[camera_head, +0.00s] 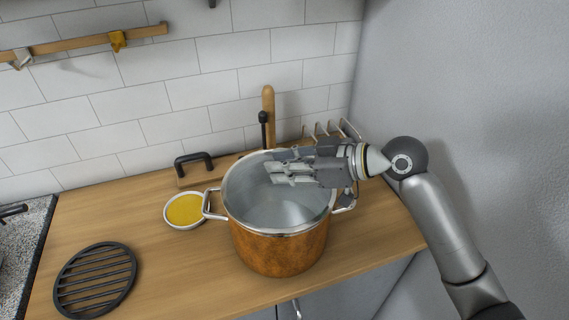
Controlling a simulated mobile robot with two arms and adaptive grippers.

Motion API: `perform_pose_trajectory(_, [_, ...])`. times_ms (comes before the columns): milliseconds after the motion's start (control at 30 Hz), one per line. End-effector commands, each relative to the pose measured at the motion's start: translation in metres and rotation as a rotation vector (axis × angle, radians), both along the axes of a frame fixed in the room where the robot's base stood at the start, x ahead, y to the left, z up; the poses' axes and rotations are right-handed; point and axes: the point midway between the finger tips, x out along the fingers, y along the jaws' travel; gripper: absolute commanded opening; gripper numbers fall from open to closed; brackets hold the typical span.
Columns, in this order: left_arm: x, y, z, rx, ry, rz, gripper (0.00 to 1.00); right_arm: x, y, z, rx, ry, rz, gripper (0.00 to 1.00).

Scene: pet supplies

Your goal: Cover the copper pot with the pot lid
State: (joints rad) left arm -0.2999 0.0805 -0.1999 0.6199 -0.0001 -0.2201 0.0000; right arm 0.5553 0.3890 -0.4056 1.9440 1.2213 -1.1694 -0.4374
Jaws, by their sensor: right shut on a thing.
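The copper pot (280,255) stands on the wooden counter, with metal loop handles at its left and right. A round, grey, glassy surface that looks like the pot lid (285,212) fills the circle of its rim. My right gripper (270,172) reaches in from the right over the pot and is shut on the lid. Its fingers point left and hide the grip point. I cannot tell whether the lid rests on the rim or hangs just above it. My left gripper is not in view.
A small bowl of yellow contents (184,210) stands close to the pot's left handle. A black slatted trivet (95,280) lies at front left. A black handle (193,161) and a rack (330,130) are behind, near the tiled wall. A grey wall (455,90) bounds the right.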

Motion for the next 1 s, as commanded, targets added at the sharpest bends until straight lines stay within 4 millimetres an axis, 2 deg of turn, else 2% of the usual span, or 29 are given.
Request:
perform_pose_trajectory(933, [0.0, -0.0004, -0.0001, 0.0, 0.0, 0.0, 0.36, 0.0005, 0.0, -0.0004, 0.004, -0.004, 0.0, 0.0])
perform_pose_trajectory(967, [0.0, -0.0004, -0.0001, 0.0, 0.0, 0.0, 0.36, 0.0005, 0.0, -0.0004, 0.004, -0.004, 0.0, 0.26])
perform_pose_trajectory(1000, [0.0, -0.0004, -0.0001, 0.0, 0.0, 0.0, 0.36, 0.0005, 0.0, -0.0004, 0.004, -0.004, 0.0, 0.31])
